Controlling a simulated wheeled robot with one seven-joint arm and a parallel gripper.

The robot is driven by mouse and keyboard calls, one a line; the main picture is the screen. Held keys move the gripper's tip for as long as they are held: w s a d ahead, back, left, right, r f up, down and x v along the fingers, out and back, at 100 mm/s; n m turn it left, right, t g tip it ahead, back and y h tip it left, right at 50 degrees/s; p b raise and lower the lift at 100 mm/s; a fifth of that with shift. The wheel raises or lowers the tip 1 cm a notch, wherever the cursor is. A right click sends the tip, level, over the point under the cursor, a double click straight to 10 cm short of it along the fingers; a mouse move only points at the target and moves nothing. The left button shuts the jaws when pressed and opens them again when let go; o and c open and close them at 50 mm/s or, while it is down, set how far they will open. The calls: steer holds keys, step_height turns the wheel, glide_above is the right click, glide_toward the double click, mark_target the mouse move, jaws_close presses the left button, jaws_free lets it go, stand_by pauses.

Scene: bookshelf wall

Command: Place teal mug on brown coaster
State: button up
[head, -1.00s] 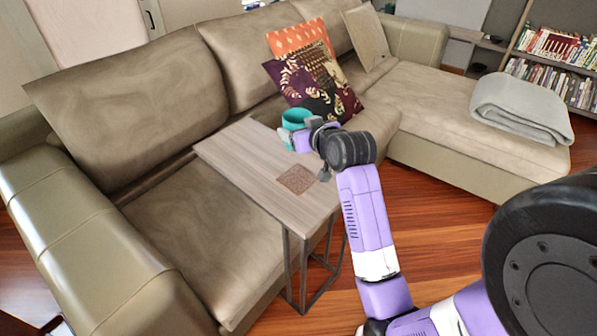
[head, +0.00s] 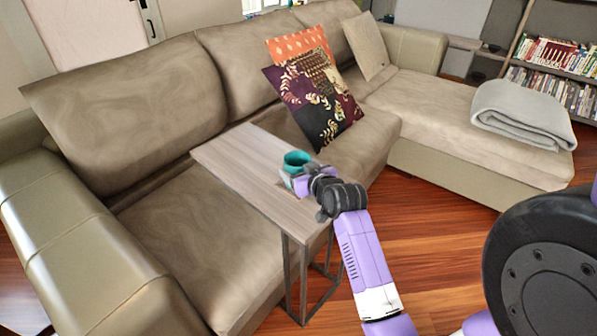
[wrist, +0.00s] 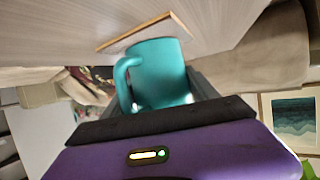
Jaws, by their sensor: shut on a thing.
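The teal mug (head: 297,160) is over the small side table in the head view. My gripper (head: 300,180) is shut on it. In the wrist view the mug (wrist: 158,75) sits between my fingers, its handle to the left. The brown coaster (wrist: 140,33) shows in the wrist view as a thin brown-edged square just beyond the mug. In the head view the coaster is mostly hidden behind the mug and my gripper. I cannot tell whether the mug touches the coaster.
The side table's wooden top (head: 235,165) is otherwise bare, on thin metal legs. A beige sofa (head: 120,120) stands behind and around it. Patterned cushions (head: 315,95) lie beyond the table. A folded grey blanket (head: 522,112) is on the chaise at right.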

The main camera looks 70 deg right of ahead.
steer(key=shift+r, duration=0.1)
steer(key=o, duration=1.7)
steer(key=shift+o, duration=0.2)
